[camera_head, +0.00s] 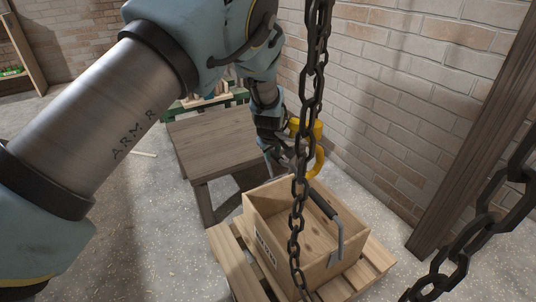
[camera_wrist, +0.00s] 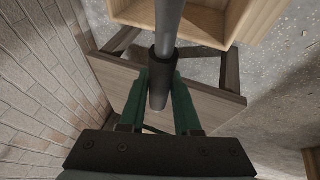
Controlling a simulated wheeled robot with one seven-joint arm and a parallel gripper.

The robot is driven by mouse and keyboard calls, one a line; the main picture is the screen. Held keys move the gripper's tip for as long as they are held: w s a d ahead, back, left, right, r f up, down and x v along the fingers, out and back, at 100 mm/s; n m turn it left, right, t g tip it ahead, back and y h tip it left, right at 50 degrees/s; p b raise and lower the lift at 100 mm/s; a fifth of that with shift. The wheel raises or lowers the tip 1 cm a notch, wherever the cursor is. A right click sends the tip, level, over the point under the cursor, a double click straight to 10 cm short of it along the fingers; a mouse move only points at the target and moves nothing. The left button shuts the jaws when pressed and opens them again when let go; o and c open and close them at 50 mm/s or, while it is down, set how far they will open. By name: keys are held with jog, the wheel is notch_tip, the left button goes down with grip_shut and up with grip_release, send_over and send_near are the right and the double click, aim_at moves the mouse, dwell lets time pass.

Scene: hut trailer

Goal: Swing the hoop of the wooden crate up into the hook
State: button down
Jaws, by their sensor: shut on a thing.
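The open wooden crate (camera_head: 262,225) sits upright on a pallet, and a corner of it also shows at the top of the wrist view (camera_wrist: 235,18). Its hoop (camera_head: 338,243) is a grey bar with a dark grip, raised at a slant above the crate. The yellow hook (camera_head: 319,163) hangs just beyond the crate, behind the chain and close to my gripper (camera_head: 277,152). In the wrist view my gripper (camera_wrist: 160,85) has its green fingers shut on the hoop's bar (camera_wrist: 168,22) at the dark sleeve. In the head view the chain partly hides the grasp.
A heavy chain (camera_head: 302,130) hangs in front of the crate, and another chain (camera_head: 485,228) is at the right. A wooden table (camera_head: 213,140) stands behind the pallet (camera_head: 233,262). A brick wall and a wooden post (camera_head: 470,130) bound the right side. Floor at left is mostly clear.

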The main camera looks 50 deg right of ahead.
jog(key=shift+d, duration=0.15)
jog(key=c, duration=0.6)
grip_release()
jog(key=w+a+f+n+g+h+b, duration=0.15)
jog(key=a+f+h+b, duration=0.45)
jog(key=b, duration=0.6)
jog(key=w+a+f+n+h+b, duration=0.15)
jog(key=a+f+b, duration=0.25)
jog(key=f+b, duration=0.55)
jog(key=w+a+f+g+h+b, duration=0.1)
jog(key=w+a+f+h+b, duration=0.3)
jog(key=b, duration=0.9)
jog(key=shift+s+a+r+p, duration=0.1)
jog(key=shift+s+a+p, duration=0.15)
jog(key=shift+a+p, duration=0.75)
jog(key=shift+s+a+r+p, duration=0.1)
jog(key=shift+s+a+p, duration=0.1)
jog(key=shift+a, duration=1.65)
jog(key=shift+s+a+p, duration=0.25)
jog(key=shift+a+p, duration=0.3)
jog(key=shift+a, duration=0.85)
